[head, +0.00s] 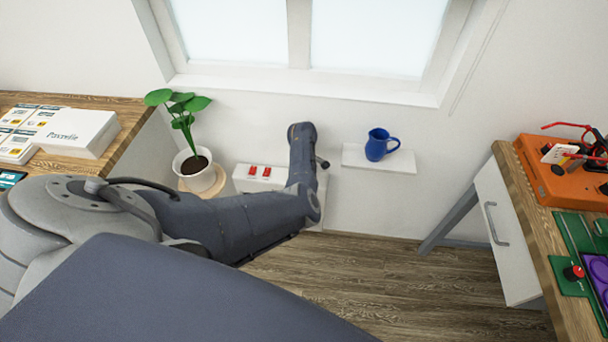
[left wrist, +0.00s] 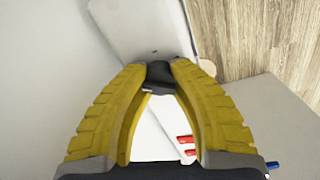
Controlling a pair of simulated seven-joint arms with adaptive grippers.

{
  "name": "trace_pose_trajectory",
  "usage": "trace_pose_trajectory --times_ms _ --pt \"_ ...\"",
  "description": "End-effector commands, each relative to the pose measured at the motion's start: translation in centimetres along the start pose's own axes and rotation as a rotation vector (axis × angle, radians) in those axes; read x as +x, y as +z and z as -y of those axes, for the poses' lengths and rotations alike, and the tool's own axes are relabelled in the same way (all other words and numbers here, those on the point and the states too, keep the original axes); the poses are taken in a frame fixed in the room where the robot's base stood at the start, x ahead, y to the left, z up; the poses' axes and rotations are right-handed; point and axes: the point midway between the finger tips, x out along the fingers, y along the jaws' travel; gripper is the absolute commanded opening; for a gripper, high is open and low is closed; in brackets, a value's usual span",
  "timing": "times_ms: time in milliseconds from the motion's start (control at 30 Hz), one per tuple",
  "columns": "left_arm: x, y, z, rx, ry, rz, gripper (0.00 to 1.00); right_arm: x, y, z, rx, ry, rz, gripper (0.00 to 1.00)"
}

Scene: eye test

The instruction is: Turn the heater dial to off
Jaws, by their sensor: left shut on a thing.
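The heater (head: 241,181) is a white box low on the wall under the window, with two red switches (head: 252,170) on its top. My left arm reaches over its right part and hides the dial and my left gripper in the head view. In the left wrist view, the yellow fingers of my left gripper (left wrist: 160,72) are closed around a dark knob, the dial (left wrist: 158,76). The white heater surface and the red switches (left wrist: 185,139) show between and below the fingers. I cannot make out which setting the dial points to. My right gripper is not in view.
A potted plant (head: 198,176) stands left of the heater. A blue mug (head: 377,146) sits on a small white wall shelf (head: 402,165) to its right. Desks stand at both sides, the right one holding an orange case (head: 560,185). The wooden floor (head: 390,280) between is clear.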

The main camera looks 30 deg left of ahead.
Motion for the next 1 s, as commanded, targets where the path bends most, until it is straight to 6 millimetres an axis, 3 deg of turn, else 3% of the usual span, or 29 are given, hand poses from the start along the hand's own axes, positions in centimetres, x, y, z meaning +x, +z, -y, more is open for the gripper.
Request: trace_pose_trajectory --times_ms 500,1000 --pt "0.06 0.03 0.13 -0.377 -0.004 -0.024 0.00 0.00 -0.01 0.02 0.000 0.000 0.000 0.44" --pt "0.12 0.03 0.20 -0.488 -0.005 -0.032 0.00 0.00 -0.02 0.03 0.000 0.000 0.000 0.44"
